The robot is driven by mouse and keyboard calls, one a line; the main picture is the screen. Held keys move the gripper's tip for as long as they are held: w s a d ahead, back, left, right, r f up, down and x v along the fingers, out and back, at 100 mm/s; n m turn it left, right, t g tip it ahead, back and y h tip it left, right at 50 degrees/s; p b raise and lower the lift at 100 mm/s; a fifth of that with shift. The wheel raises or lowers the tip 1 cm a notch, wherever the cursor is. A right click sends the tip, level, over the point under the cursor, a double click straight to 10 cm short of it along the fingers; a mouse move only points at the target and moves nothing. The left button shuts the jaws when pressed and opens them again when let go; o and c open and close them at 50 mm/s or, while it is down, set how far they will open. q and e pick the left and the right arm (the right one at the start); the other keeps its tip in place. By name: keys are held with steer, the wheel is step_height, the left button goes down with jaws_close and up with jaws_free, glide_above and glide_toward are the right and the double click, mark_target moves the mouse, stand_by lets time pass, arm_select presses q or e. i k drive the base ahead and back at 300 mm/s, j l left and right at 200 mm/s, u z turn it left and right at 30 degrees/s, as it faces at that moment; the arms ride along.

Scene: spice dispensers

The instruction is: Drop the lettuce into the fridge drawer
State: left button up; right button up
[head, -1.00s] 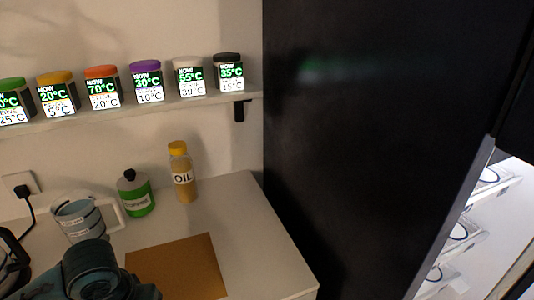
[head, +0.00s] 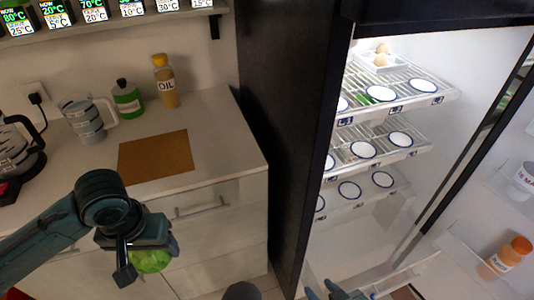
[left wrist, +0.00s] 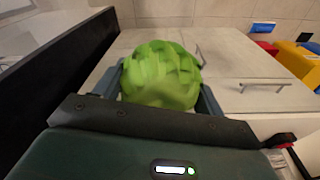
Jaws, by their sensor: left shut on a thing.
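The green lettuce (left wrist: 162,78) fills the space between the fingers of my left gripper (left wrist: 163,88) in the left wrist view. In the head view the lettuce (head: 150,262) is partly hidden by my left gripper (head: 148,252), which is shut on it in front of the counter cabinets. The black fridge stands open at the right. A pale drawer rim (head: 393,282) shows low in the fridge, cut off by the bottom edge. My right gripper (head: 333,292) is only partly in view beside it at the bottom edge; whether it is open or shut is unclear.
Fridge shelves (head: 405,98) hold several blue-rimmed plates and some eggs. The open fridge door carries an orange-capped bottle (head: 508,254). The dark fridge side (head: 290,130) stands between the counter and the fridge interior. The counter (head: 225,125) holds an oil bottle, green bottle, mug and brown board.

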mark_target(345, 261)
steer(key=k+l, duration=0.2)
steer(key=l, duration=0.2)
steer(key=k+l, duration=0.2)
steer(key=l, duration=0.65)
steer(key=k+l+u, duration=0.1)
steer(key=l, duration=0.4)
steer(key=i+l, duration=0.1)
steer(key=l, duration=0.35)
steer(key=i+l, duration=0.15)
steer(key=l, duration=0.25)
steer(key=i, duration=0.45)
